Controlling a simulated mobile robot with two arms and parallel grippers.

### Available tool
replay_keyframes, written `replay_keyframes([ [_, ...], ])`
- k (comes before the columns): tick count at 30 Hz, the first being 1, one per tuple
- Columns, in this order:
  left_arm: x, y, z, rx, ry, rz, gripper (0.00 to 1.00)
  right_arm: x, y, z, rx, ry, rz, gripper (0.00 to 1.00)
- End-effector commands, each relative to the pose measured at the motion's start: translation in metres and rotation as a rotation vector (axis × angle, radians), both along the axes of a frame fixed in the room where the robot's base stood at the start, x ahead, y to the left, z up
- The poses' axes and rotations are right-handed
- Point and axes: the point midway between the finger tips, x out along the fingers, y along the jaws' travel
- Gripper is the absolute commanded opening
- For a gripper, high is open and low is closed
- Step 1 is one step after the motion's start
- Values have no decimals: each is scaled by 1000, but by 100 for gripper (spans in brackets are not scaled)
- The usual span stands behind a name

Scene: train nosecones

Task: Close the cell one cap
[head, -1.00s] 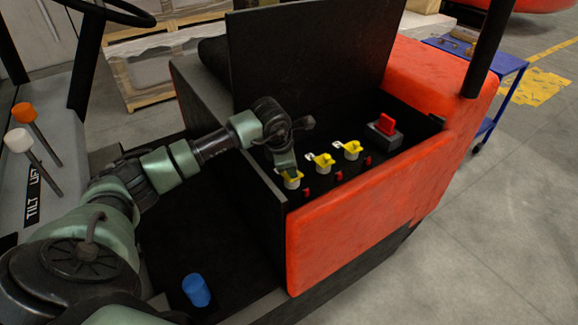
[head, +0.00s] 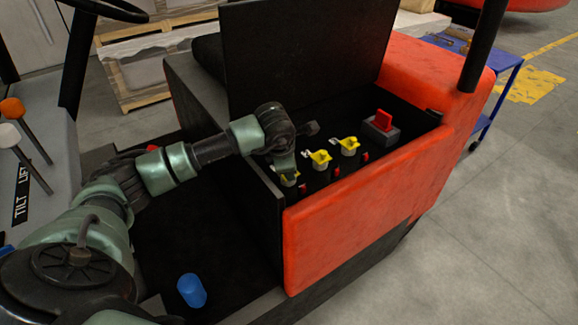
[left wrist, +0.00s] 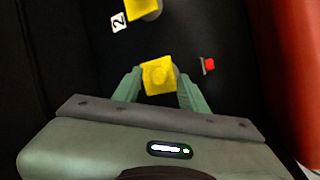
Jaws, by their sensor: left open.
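Three pale cells with yellow caps stand in a row in the black battery bay. The nearest cell's cap (head: 289,181) is partly hidden by my left gripper (head: 286,170). In the left wrist view this square yellow cap (left wrist: 159,76) with a round middle lies between the tips of my left gripper (left wrist: 161,88), which is open around it. Whether the fingers touch it, I cannot tell. The cap beside label 2 (left wrist: 143,8) is cut by the top edge; it also shows as the middle cap in the head view (head: 320,158). My right gripper is out of view.
A raised black lid (head: 300,55) stands behind the bay, and a red body panel (head: 360,210) closes its near side. A red connector on a grey block (head: 380,127) sits at the far end. Small red plugs (left wrist: 209,65) stand beside the cells.

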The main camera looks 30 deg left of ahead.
Motion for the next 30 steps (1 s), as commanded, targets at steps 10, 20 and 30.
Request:
replay_keyframes([
  [10,-23,-7,49,2,-5,-1,42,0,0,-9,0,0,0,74],
  [20,-32,-9,67,2,-1,1,42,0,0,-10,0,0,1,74],
  [30,-32,-9,66,1,-2,0,42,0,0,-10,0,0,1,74],
])
